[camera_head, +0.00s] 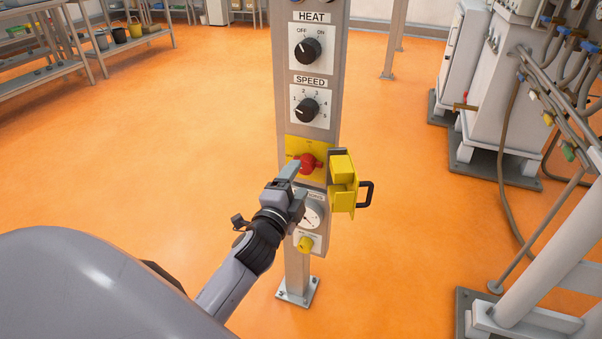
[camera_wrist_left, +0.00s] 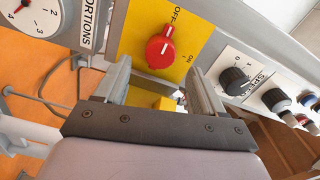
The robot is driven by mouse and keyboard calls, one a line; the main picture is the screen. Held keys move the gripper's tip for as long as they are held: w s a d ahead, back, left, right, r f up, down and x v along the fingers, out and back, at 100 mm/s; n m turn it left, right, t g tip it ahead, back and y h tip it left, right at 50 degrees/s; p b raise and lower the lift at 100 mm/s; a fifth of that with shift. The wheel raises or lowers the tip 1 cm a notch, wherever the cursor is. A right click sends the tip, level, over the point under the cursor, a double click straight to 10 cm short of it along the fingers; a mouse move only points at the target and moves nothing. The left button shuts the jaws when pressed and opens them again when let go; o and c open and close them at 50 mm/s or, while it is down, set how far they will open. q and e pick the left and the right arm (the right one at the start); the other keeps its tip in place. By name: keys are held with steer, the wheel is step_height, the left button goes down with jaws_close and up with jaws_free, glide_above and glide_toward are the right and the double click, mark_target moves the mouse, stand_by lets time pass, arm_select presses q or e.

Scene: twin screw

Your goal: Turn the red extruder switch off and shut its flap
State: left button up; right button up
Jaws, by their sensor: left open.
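The red extruder switch (camera_head: 307,163) sits on a yellow plate on the metal post. In the left wrist view the red knob (camera_wrist_left: 160,50) shows a white mark that appears to point toward the OFF label, with ON to its lower right. The yellow flap (camera_head: 342,190) with a black handle (camera_head: 366,194) stands swung open to the right of the switch. My left gripper (camera_head: 296,186) is open just below and in front of the switch, apart from it. In the left wrist view the fingers (camera_wrist_left: 160,68) are spread on either side below the knob, with nothing between them.
Grey machinery with hoses (camera_head: 498,95) stands at right, shelves (camera_head: 80,55) at left. The orange floor between is clear.

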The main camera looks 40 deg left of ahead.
arm_select(q)
steer(key=shift+v, duration=1.25)
steer(key=s+d+f+n+g+h, duration=0.65)
steer(key=s+d+f+n, duration=0.5)
steer(key=s+f, duration=0.55)
step_height(320, 180, up, 12)
steer(key=s+m+p, duration=0.1)
steer(key=s+p, duration=0.1)
steer(key=p, duration=1.3)
steer(key=shift+d+r+g, duration=0.15)
steer(key=shift+d+g, duration=0.2)
steer(key=shift+c, duration=0.3)
